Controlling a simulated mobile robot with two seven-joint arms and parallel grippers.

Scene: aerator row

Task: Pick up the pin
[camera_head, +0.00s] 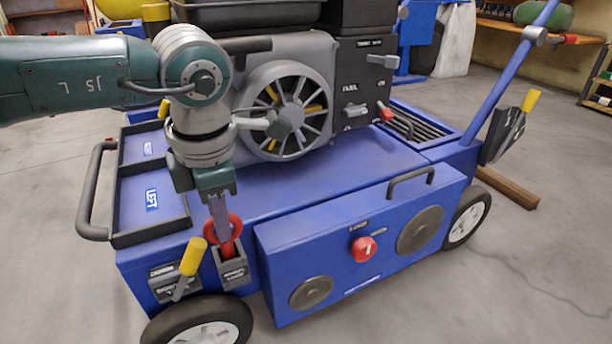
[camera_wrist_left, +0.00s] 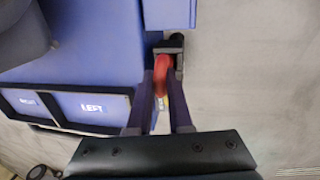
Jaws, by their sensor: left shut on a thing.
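The pin, with its red ring (camera_head: 236,224), is at the near left corner of the blue machine. Its red lower part reaches down to the open top of a grey holder (camera_head: 233,274) with raised lettering. My left gripper (camera_head: 223,236) comes down from above, and its fingers are shut on the pin at the ring. In the left wrist view the red pin (camera_wrist_left: 162,68) shows between my two fingers, with the dark holder (camera_wrist_left: 171,47) just beyond it. How deep the pin sits in the holder is hidden. My right gripper is not in view.
A yellow-handled lever (camera_head: 193,255) stands close left of the holder. A blue side box (camera_head: 330,270) with a red knob (camera_head: 364,249) sits to the right. A tray labelled LEFT (camera_head: 165,222) and the engine fan (camera_head: 290,110) are behind. Floor is clear in front.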

